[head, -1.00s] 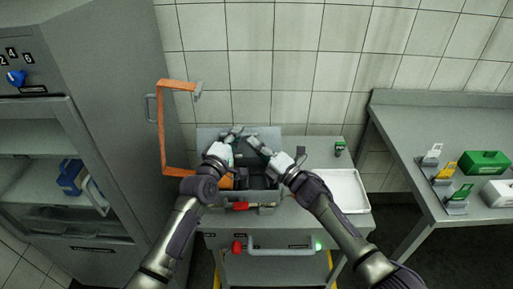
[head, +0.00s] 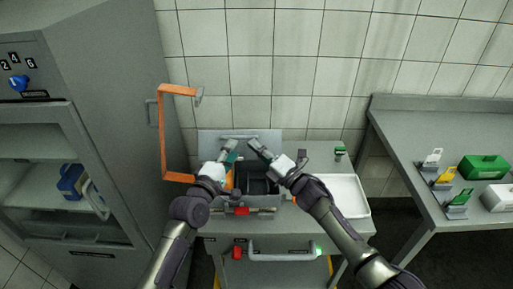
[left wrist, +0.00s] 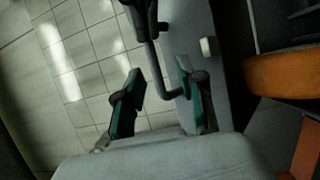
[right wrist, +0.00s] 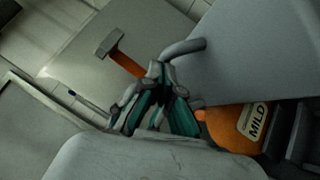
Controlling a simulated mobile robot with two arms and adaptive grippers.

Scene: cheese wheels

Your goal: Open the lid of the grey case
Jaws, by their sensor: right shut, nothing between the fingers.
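The grey case (head: 250,200) stands on a small table. Its lid (head: 271,139) is raised behind the case, and the dark inside shows between my arms. The lid's grey bar handle (head: 240,136) also shows in the left wrist view (left wrist: 155,70). My left gripper (head: 230,148) is in front of the raised lid; in its wrist view its teal fingers (left wrist: 157,97) are spread, with the handle showing between and beyond them. My right gripper (head: 256,147) is shut and empty near the lid's right part; its closed fingers show in its wrist view (right wrist: 160,105).
An orange wheel labelled MILD (right wrist: 228,132) sits by the lid in the right wrist view. A white tray (head: 350,194) is right of the case. An orange frame (head: 162,135) stands behind left. A cabinet (head: 105,75) is left, a counter (head: 410,135) right.

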